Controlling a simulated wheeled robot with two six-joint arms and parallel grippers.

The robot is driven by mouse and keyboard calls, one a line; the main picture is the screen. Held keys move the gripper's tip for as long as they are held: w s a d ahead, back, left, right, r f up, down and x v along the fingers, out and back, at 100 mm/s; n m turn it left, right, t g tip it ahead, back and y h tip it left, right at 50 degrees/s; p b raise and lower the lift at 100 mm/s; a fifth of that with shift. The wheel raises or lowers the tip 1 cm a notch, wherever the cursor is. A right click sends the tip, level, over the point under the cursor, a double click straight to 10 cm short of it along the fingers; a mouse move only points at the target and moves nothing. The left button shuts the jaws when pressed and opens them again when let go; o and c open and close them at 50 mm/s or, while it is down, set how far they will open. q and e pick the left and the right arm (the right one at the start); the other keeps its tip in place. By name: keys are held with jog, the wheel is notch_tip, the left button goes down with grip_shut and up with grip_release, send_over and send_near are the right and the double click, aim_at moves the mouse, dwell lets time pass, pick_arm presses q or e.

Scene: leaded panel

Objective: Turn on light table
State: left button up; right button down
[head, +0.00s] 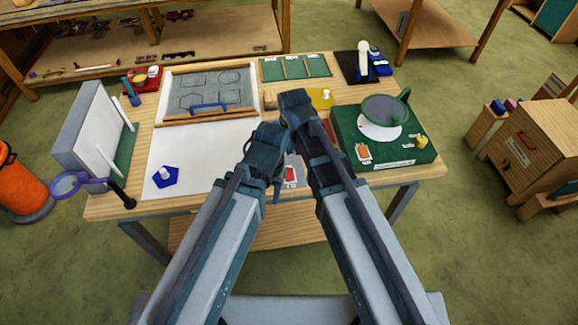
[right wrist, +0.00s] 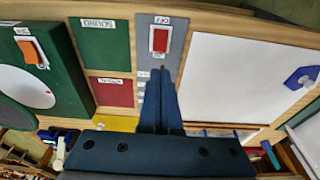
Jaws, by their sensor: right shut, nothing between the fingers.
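The light table appears to be the flat white panel (head: 200,150) on the workbench, also large in the right wrist view (right wrist: 245,75). I cannot tell a glow on it. Beside it is a grey plate (right wrist: 148,22) with a red switch (right wrist: 160,40) and a label reading OFF; the switch shows in the head view (head: 291,174) between my arms. My right gripper (right wrist: 161,70) is shut and empty, its tips over the grey plate near the switch; contact is unclear. My left gripper (head: 266,138) is beside the right one; its fingers are hidden.
A green box (head: 395,152) with a round white disc stands right of the switch. Green SOUND and red plates lie between. A blue pentagon (head: 165,177) lies on the white panel. A grey board (head: 210,90) is behind it. A purple magnifier (head: 68,184) juts out left.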

aim_at(289, 171)
jog(key=shift+f, duration=0.1)
jog(key=w+f+b, duration=0.1)
jog(key=f+b, duration=0.8)
jog(key=w+f+b, duration=0.1)
jog(key=f+b, duration=0.3)
jog(key=shift+w+a+f+b, duration=0.2)
jog(key=shift+w+f+b, duration=0.1)
jog(key=shift+b, duration=0.1)
jog(key=shift+w, duration=0.1)
